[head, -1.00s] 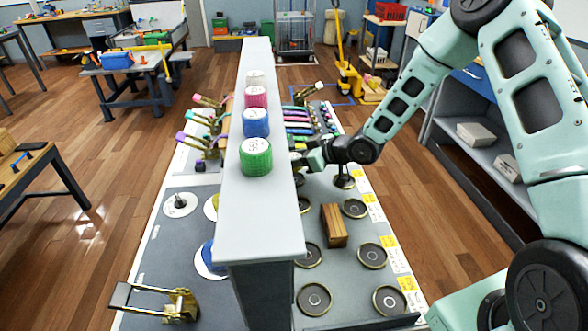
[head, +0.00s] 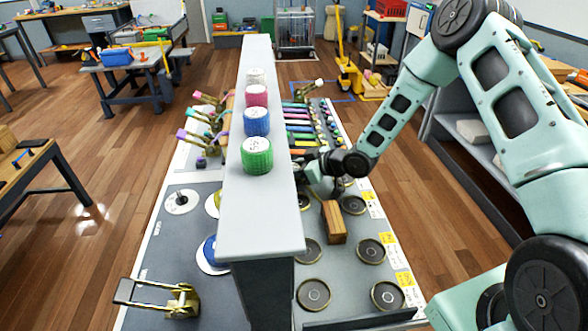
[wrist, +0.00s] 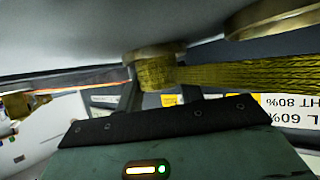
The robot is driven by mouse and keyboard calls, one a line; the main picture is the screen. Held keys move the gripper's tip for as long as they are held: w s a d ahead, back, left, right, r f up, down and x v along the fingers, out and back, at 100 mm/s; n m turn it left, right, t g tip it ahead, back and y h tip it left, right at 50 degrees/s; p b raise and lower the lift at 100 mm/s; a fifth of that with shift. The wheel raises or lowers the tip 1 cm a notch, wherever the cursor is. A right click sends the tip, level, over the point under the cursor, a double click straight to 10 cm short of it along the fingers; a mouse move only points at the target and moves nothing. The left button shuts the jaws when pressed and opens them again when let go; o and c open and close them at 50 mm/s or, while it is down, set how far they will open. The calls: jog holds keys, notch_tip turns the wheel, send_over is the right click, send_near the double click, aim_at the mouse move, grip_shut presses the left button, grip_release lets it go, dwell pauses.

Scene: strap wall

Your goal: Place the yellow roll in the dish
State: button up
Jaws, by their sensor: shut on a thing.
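My gripper (head: 306,176) is low beside the right face of the long grey wall (head: 262,215). Its jaws are shut, and the wrist view shows its dark fingers (wrist: 150,92) at the yellow roll (wrist: 155,72). A woven yellow strap (wrist: 250,76) runs from the roll to the right. In the wrist view, a brass dish rim (wrist: 155,52) is right against the roll; I cannot tell whether the roll is inside it. Several brass-rimmed dishes (head: 371,251) lie on the right-hand panel. The roll is hidden in the head view.
A wooden block (head: 333,222) stands among the dishes. Green (head: 257,156), blue (head: 257,122), pink and white rolls stand on the wall's top. Coloured straps (head: 300,127) lie further back. A brass clamp (head: 180,300) is at front left.

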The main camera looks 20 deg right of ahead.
jog(key=shift+s+f, duration=0.2)
jog(key=shift+f, duration=0.4)
jog(key=o, duration=1)
jog(key=shift+s+f, duration=0.1)
jog(key=shift+r, duration=0.4)
jog(key=shift+d+r+p, duration=0.2)
jog(key=shift+r+p, duration=0.05)
jog(key=shift+p, duration=0.15)
jog(key=v, duration=0.4)
jog(key=b+v, duration=0.1)
jog(key=v, duration=0.6)
jog(key=shift+d+r, duration=0.1)
jog(key=shift+r, duration=0.35)
